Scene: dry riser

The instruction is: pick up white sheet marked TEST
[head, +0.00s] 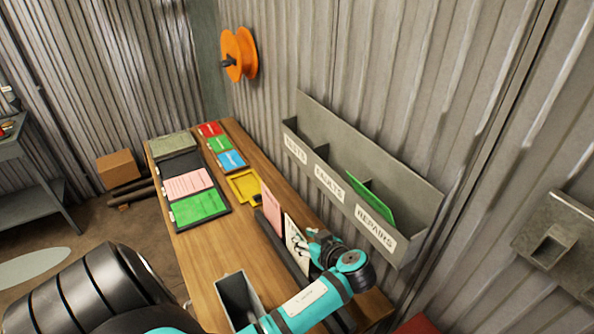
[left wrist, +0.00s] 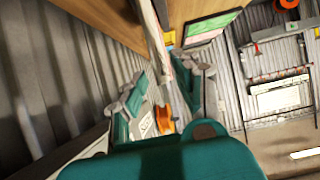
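A white sheet with dark marks (head: 296,241) stands upright in a dark rack on the wooden bench; its lettering is too small to read. My left gripper (head: 309,247) is at its right side and covers part of it. In the left wrist view a pale sheet (left wrist: 154,38) shows nearly edge-on between the two teal fingers of my left gripper (left wrist: 168,72). The fingers lie close on either side of it; whether they press on it I cannot tell. A pink sheet (head: 271,208) stands just behind the white one. My right gripper is not in view.
A grey wall holder (head: 410,215) labelled TESTS, FAULTS and REPAIRS hangs right of the bench, with a green sheet (head: 372,198) in it. Coloured cards, a yellow tray (head: 243,185) and a grey open box (head: 237,298) are on the bench (head: 205,262). An orange reel (head: 239,54) hangs behind.

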